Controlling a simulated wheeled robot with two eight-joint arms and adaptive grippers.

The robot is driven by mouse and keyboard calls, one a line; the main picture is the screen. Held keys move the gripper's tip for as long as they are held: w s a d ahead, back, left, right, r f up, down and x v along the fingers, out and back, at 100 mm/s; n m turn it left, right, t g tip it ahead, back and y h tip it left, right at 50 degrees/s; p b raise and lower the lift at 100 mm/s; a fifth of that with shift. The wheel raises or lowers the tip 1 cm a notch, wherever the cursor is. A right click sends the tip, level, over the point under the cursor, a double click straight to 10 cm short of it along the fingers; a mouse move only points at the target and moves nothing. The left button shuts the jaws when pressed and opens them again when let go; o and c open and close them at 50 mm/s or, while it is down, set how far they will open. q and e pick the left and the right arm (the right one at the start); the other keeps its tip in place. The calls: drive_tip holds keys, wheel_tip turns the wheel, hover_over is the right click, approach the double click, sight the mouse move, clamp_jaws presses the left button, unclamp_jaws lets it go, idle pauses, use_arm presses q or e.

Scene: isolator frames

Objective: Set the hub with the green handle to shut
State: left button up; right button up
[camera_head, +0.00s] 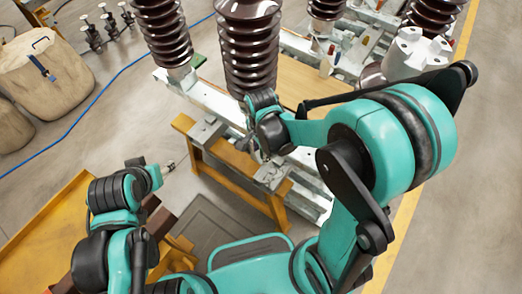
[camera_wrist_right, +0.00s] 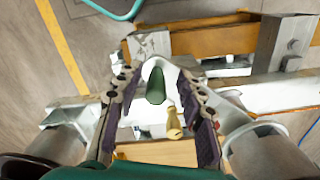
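A dark green handle (camera_wrist_right: 156,86) stands between the fingers of my right gripper (camera_wrist_right: 160,76) in the right wrist view. It sits by a whitish curved metal part, with a brass-coloured piece (camera_wrist_right: 173,121) just below. The two fingers are apart on either side of the handle, with gaps visible; I see no grip on it. In the head view my right gripper (camera_head: 268,158) is low over the metal frame, and my own wrist hides the handle and hub. My left gripper (camera_head: 166,168) is at the left, away from the frame, too small to read.
Brown ribbed insulators (camera_head: 248,45) stand on the pale metal frame (camera_head: 212,98). A yellow-brown support (camera_head: 235,180) carries its near end. Sacks (camera_head: 45,75) and a blue cable (camera_head: 95,104) lie at left. Open floor (camera_head: 120,125) lies between them and the frame.

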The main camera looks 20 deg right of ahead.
wheel_tip(320, 180, up, 12)
idle(0.6)
idle(0.4)
drive_tip(key=s+d+n+t+b, duration=0.1)
drive_tip(key=s+d+n+t, duration=0.5)
drive_tip(key=n, duration=0.8)
drive_tip(key=shift+d+r+t+b, duration=0.2)
drive_tip(key=shift+r+t+b, duration=0.1)
drive_tip(key=shift+t, duration=0.3)
